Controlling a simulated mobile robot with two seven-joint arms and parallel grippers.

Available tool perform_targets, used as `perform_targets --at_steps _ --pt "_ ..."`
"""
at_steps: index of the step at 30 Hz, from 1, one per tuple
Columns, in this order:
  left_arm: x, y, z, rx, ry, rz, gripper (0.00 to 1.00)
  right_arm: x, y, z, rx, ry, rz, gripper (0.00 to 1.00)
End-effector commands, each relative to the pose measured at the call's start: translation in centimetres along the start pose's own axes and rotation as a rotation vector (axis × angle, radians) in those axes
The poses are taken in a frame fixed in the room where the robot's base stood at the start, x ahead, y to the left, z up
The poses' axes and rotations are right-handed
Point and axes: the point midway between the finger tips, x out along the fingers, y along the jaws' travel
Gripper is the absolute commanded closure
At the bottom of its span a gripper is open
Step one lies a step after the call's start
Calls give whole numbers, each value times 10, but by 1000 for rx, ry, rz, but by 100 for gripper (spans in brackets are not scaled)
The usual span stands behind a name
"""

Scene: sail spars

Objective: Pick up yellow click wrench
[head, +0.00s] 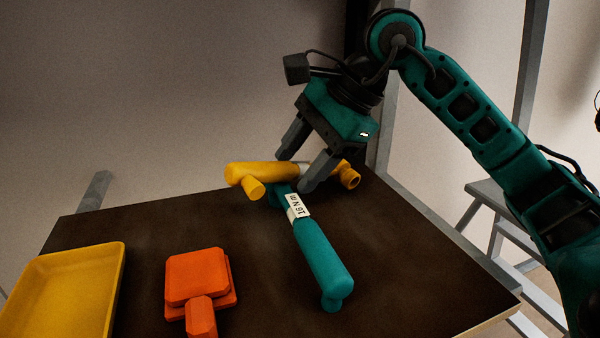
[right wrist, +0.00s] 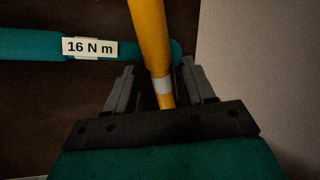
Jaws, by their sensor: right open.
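The yellow click wrench (head: 257,172) lies across the far end of a teal wrench near the back of the dark table. It has a pale band around its shaft. My right gripper (head: 295,173) points down over it, open, with one finger on each side of the shaft. In the right wrist view the yellow wrench (right wrist: 149,35) runs between the two open fingers (right wrist: 158,68), with gaps showing beside it. I cannot tell how deep the fingertips reach. My left gripper is not in view.
The teal wrench (head: 321,257), labelled 16 N m, lies under the yellow one and points to the front. An orange tool (head: 196,275) and a yellow tray (head: 77,252) are at the left. The table's right side is clear. A grey stool stands beyond its right edge.

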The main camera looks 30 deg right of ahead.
Motion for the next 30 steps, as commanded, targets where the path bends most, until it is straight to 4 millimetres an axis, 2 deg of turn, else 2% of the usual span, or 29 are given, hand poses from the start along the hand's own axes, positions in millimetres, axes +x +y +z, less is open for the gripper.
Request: perform_targets --at_steps 2,18,30 --pt "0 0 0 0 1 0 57 0 0 0 0 0 0 48" --pt "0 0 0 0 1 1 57 -1 0 0 0 0 -1 100" --pt "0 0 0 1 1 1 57 -2 -1 0 -1 -1 -4 100"
